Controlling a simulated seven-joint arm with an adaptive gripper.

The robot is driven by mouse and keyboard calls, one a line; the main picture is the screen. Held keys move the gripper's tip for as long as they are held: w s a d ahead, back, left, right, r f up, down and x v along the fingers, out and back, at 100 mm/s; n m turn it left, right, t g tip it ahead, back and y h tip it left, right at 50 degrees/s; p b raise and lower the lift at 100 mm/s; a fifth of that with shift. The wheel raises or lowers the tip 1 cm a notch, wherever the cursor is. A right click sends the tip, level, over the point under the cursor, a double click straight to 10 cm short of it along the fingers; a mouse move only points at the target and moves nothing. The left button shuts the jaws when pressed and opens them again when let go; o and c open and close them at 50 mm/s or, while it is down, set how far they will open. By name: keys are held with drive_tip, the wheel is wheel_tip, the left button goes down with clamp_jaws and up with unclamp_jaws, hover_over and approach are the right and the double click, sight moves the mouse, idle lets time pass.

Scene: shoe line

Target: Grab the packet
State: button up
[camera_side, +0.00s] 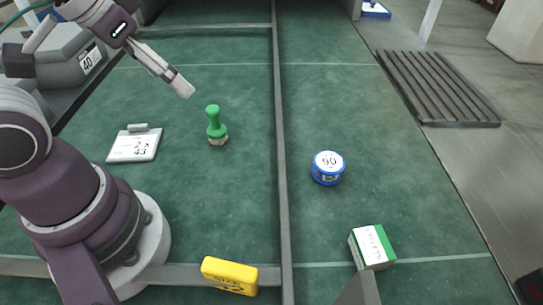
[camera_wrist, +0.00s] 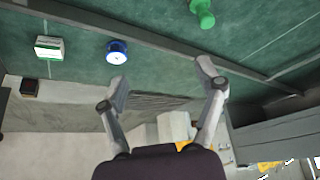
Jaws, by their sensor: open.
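A small white and green box with lettering (camera_side: 372,247), the likeliest packet, lies on the green mat at the lower right in the side view. It also shows at the upper left in the wrist view (camera_wrist: 48,48). My gripper (camera_side: 183,88) is raised above the mat at the upper left, far from the box. In the wrist view my gripper (camera_wrist: 165,84) has its two fingers wide apart with nothing between them.
A blue tin (camera_side: 327,168) stands between the box and a green-handled stamp (camera_side: 216,125). A yellow block (camera_side: 230,275) sits near the front rail. A white scale-like device (camera_side: 134,144) lies left. A raised grey rail (camera_side: 281,150) divides the green surface. A slatted mat (camera_side: 437,87) lies right.

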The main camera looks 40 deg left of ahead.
drive_tip(key=shift+o, duration=1.3)
drive_tip(key=m+g+h, duration=0.2)
drive_tip(key=m+h, duration=0.1)
drive_tip(key=m, duration=0.4)
hover_over(372, 244)
drive_tip(key=s+a, duration=0.1)
drive_tip(key=s, duration=0.2)
wheel_tip(372, 244, down, 11)
drive_tip(key=x, duration=0.6)
drive_tip(key=a+x, duration=0.1)
drive_tip(key=x, duration=0.3)
drive_tip(key=shift+w+a+f, duration=0.1)
drive_tip(key=shift+f, duration=0.05)
drive_tip(key=shift+c, duration=0.4)
